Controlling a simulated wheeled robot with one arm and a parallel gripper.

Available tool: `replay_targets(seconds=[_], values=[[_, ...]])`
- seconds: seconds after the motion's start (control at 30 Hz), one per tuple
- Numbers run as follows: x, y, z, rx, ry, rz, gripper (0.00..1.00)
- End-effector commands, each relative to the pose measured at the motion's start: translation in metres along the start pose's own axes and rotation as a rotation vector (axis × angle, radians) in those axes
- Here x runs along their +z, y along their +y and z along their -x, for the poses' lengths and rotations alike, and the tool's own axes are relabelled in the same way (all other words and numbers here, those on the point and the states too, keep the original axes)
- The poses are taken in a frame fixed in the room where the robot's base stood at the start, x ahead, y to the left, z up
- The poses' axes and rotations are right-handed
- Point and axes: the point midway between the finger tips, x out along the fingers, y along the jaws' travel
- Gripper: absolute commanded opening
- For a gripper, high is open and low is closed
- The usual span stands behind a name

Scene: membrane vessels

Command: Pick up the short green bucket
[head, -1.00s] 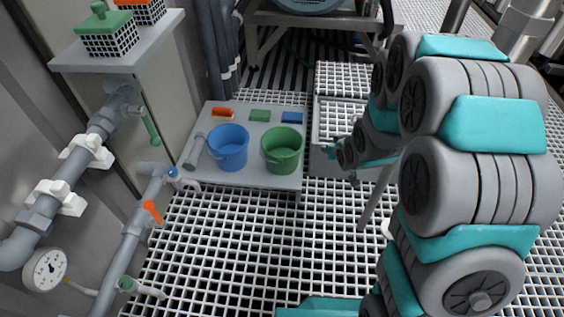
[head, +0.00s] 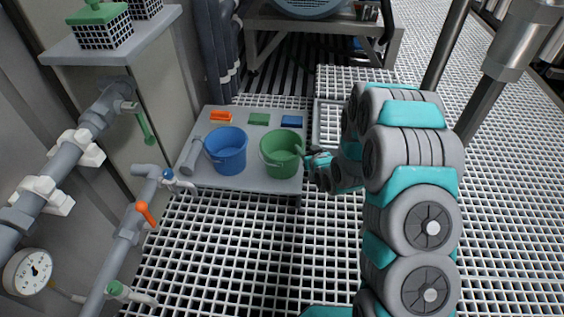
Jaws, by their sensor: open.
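The short green bucket (head: 281,158) stands upright on a low grey table (head: 246,184), near its right edge. A taller-looking blue bucket (head: 229,154) stands to its left. My gripper (head: 304,153) is at the right side of the green bucket, close to its rim. It is small in view and partly hidden by my wrist. Its jaws are open. I cannot tell whether a finger touches the bucket or overlaps the rim.
Orange (head: 221,116), green (head: 259,119) and blue (head: 292,121) blocks lie along the table's back edge. A grey cylinder (head: 191,154) lies at its left. Pipes with valves and a gauge (head: 27,272) line the left wall. Grating floor in front is clear.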

Motion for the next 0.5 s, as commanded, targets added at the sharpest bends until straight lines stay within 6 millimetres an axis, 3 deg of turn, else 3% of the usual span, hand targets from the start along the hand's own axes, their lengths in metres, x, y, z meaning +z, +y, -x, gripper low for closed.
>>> replay_targets(seconds=[0.27,0.5], values=[[-0.002,0.000,-0.019,0.001,0.004,0.000,0.47],[0.001,0.000,-0.051,0.000,0.001,0.001,0.47]])
